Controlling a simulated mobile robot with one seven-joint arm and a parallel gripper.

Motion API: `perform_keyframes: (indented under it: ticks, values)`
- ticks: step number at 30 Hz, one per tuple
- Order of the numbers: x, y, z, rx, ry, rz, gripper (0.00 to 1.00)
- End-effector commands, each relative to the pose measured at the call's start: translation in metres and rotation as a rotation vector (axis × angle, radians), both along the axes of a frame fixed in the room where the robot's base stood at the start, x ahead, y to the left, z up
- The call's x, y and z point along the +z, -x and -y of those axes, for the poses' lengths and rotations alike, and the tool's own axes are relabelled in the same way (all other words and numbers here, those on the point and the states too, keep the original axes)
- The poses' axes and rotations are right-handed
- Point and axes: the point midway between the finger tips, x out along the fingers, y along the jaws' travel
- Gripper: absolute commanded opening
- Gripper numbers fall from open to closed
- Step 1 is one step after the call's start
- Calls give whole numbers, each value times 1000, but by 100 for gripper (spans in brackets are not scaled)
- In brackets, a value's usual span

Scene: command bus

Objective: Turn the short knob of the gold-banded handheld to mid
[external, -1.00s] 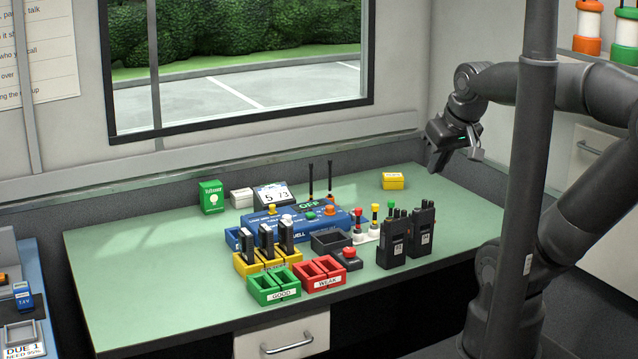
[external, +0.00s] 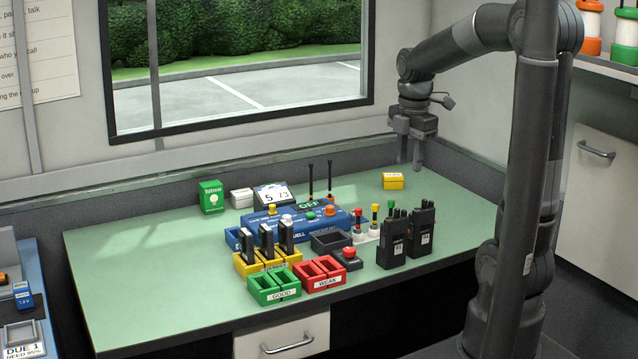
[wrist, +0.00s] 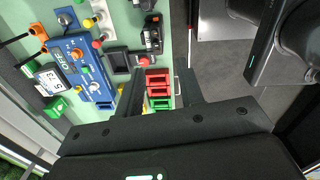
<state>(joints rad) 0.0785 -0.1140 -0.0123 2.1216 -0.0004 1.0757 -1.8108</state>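Two black handheld radios stand upright at the right front of the green bench, a left one (external: 392,242) and a right one (external: 421,230). Each has short stubs on top. I cannot make out a gold band on either, nor where their short knobs point. They also show small at the top of the wrist view as a dark lower one (wrist: 152,38) and a dark upper one (wrist: 146,5). My gripper (external: 410,162) hangs fingers down above the bench's back right, behind and above the radios, touching nothing. Its fingers also show apart in the wrist view (wrist: 157,74).
A blue tester box (external: 300,222) stands left of the radios. Yellow (external: 246,266), green (external: 262,290) and red (external: 312,278) trays stand in front. A red button (external: 348,254) and coloured knobs (external: 375,212) are close to the radios. A yellow box (external: 393,181) sits behind.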

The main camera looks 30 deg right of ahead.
Motion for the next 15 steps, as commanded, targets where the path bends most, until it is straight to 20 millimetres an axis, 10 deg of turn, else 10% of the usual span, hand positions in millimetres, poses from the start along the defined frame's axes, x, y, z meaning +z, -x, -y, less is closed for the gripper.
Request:
perform_keyframes:
  ticks: [15]
  values:
    - [-42,-18,7,245,1,-64,35]
